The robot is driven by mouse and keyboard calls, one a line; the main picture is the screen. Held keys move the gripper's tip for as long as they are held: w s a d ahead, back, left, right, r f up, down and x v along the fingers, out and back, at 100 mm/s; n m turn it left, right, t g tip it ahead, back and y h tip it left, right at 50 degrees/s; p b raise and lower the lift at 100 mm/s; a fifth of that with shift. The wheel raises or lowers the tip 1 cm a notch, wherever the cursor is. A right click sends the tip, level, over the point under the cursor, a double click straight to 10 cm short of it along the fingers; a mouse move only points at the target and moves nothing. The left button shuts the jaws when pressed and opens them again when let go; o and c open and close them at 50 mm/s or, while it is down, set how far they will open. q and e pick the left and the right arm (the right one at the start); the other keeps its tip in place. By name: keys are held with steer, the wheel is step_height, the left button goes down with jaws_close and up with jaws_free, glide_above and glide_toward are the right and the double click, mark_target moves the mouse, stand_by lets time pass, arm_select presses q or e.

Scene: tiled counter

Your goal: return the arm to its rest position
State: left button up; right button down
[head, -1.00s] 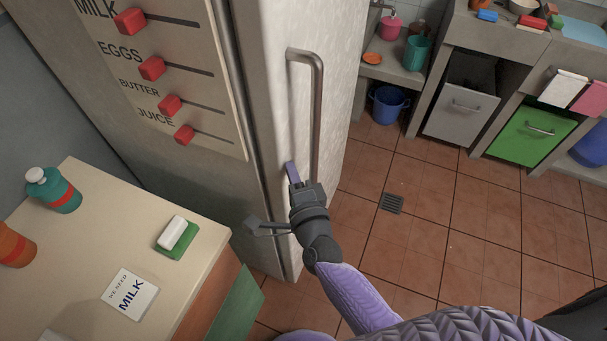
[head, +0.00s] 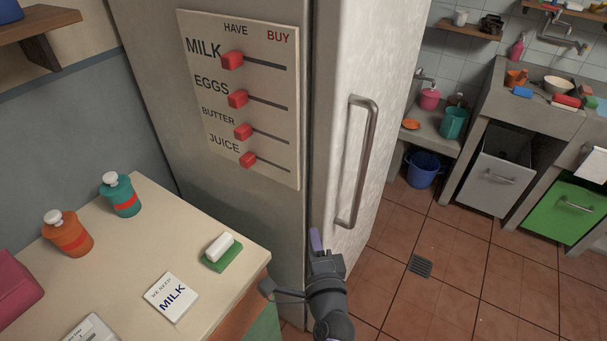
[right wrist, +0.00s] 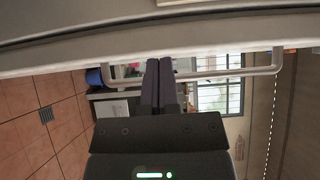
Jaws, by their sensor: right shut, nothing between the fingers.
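My right gripper (head: 316,240) is low in the head view, in front of the fridge door (head: 333,120), below and left of the lower end of its handle (head: 368,165). Its purple fingers are together with nothing between them. In the right wrist view the shut fingers (right wrist: 159,80) point towards the fridge door, with the handle bar (right wrist: 225,74) running across behind them. I cannot tell whether they touch anything. My left gripper does not show in either view.
A counter (head: 225,285) at left holds an orange bottle (head: 68,235), a teal bottle (head: 121,196), a white block on a green base (head: 222,252) and a milk note (head: 171,297). A slider board (head: 245,110) is on the fridge side. Tiled floor (head: 445,270) is open at right.

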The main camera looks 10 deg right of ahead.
steer(key=s+f+n+g+y, duration=0.35)
steer(key=s+n+g, duration=0.65)
steer(key=n, duration=0.5)
steer(key=s+d+r+n+g+h, duration=0.2)
steer(key=s+d+n+g+h, duration=0.25)
steer(key=s+d, duration=0.65)
steer(key=s+a+f+g+b, duration=0.1)
steer(key=s+f, duration=0.1)
steer(key=f, duration=0.9)
steer(key=s+a+f+g+b, duration=0.1)
steer(key=s+f, duration=0.2)
steer(key=f, duration=0.8)
arm_select(q)
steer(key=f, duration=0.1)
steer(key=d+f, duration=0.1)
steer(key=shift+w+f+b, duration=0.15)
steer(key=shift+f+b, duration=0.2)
steer(key=shift+b, duration=0.05)
arm_select(e)
steer(key=s+d+f, duration=0.3)
steer(key=s+f, duration=0.7)
steer(key=s, duration=0.2)
steer(key=shift+s+n+g, duration=0.2)
steer(key=shift+n+g, duration=0.15)
steer(key=shift+g, duration=0.1)
